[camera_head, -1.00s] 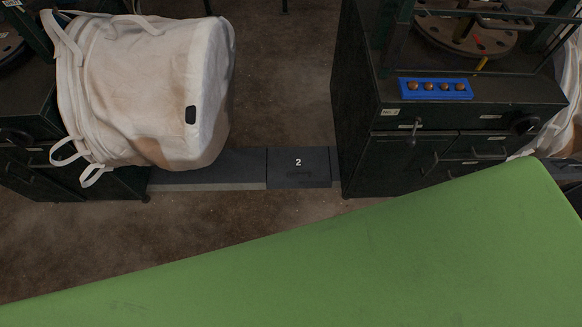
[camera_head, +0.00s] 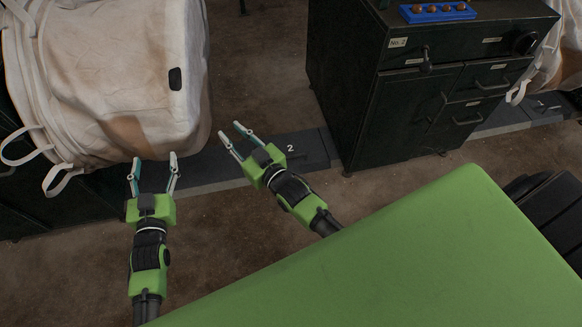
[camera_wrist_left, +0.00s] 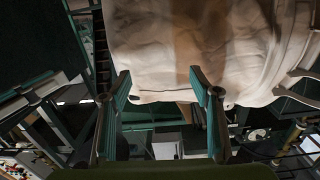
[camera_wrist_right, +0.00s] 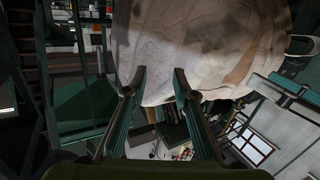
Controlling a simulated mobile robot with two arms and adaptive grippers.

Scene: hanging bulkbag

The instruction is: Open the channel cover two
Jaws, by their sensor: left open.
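Channel cover two (camera_head: 302,150) is a dark plate marked with a white 2, set in the dark strip on the floor between the bag and the cabinet. Its left part is hidden behind my right gripper. My right gripper (camera_head: 230,134) is open and empty, above and left of the 2, at an unclear height. My left gripper (camera_head: 154,166) is open and empty in front of the bag's lower edge. In the left wrist view, its fingers (camera_wrist_left: 160,80) are spread. In the right wrist view, the fingers (camera_wrist_right: 162,78) are also apart.
A large white bag (camera_head: 105,75) hangs at the left, close to both grippers. A dark cabinet (camera_head: 400,110) labelled No. 2, with a blue tray (camera_head: 437,13) on top, stands right of the cover. Brown floor (camera_head: 250,85) lies open behind the strip.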

